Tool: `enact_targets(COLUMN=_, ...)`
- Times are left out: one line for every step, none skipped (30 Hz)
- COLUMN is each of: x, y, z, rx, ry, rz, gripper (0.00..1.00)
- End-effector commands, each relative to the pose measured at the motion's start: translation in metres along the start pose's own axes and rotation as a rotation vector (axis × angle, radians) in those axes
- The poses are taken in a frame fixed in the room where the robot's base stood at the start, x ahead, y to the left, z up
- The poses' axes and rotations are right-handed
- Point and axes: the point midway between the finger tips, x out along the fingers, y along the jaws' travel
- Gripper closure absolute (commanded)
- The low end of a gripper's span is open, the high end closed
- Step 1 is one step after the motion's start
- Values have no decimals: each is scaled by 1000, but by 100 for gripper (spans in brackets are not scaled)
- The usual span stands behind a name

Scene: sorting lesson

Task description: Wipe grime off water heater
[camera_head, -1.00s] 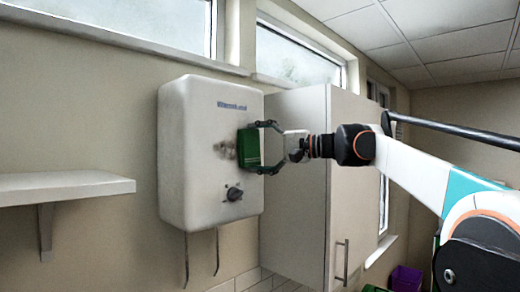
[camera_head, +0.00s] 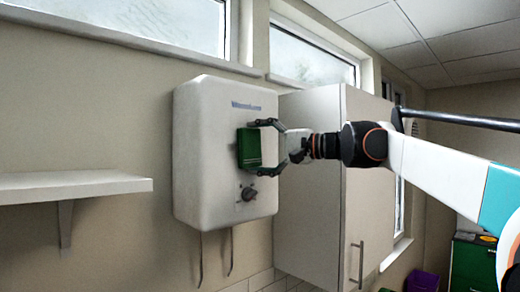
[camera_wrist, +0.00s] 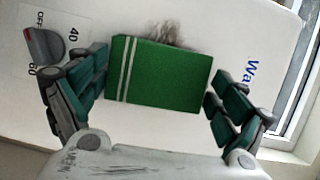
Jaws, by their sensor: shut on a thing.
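The white water heater (camera_head: 205,150) hangs on the wall, with a dark knob (camera_head: 248,193) low on its front. My gripper (camera_head: 262,148) is shut on a green block, like a sponge (camera_head: 246,150), held by its opposite edges at the heater's front face. Whether the block touches the face is hard to tell. In the wrist view the green block (camera_wrist: 165,78) has two pale stripes, and a grey-brown grime smear (camera_wrist: 176,34) shows past its upper edge. The rest of the smear is hidden behind the block; in the head view I cannot make it out.
A white wall shelf (camera_head: 75,186) juts out left of the heater. A tall pale cabinet (camera_head: 315,215) stands close to its right. Two pipes (camera_head: 201,262) hang below it. Windows (camera_head: 312,55) run above, and a purple bin (camera_head: 424,281) stands low at right.

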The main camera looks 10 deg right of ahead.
Motion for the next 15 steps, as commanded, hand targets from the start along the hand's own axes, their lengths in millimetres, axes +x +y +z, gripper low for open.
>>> enact_targets(x=2, y=0, z=3, rx=0, ry=-1, rz=0, gripper=28)
enact_targets(x=2, y=0, z=5, rx=0, ry=-2, rz=0, gripper=28)
enact_targets(x=4, y=0, z=8, rx=0, ry=-2, rz=0, gripper=28)
enact_targets(x=4, y=0, z=10, rx=0, ry=-2, rz=0, gripper=28)
enact_targets(x=5, y=-1, z=12, rx=0, ry=-2, rz=0, gripper=28)
enact_targets(x=7, y=-1, z=16, rx=0, ry=-3, rz=0, gripper=28)
enact_targets(x=8, y=-1, z=18, rx=0, ry=-3, rz=0, gripper=28)
enact_targets(x=9, y=-1, z=20, rx=0, ry=-3, rz=0, gripper=28)
enact_targets(x=10, y=-1, z=23, rx=0, ry=-2, rz=0, gripper=28)
enact_targets(x=11, y=-1, z=24, rx=0, ry=-2, rz=0, gripper=28)
enact_targets(x=12, y=-1, z=26, rx=0, ry=-2, rz=0, gripper=28)
enact_targets(x=12, y=-2, z=28, rx=0, ry=-1, rz=0, gripper=28)
enact_targets(x=12, y=-2, z=29, rx=0, ry=-1, rz=0, gripper=28)
enact_targets(x=13, y=-2, z=29, rx=0, ry=-1, rz=0, gripper=28)
enact_targets(x=13, y=-2, z=30, rx=0, ry=-1, rz=0, gripper=28)
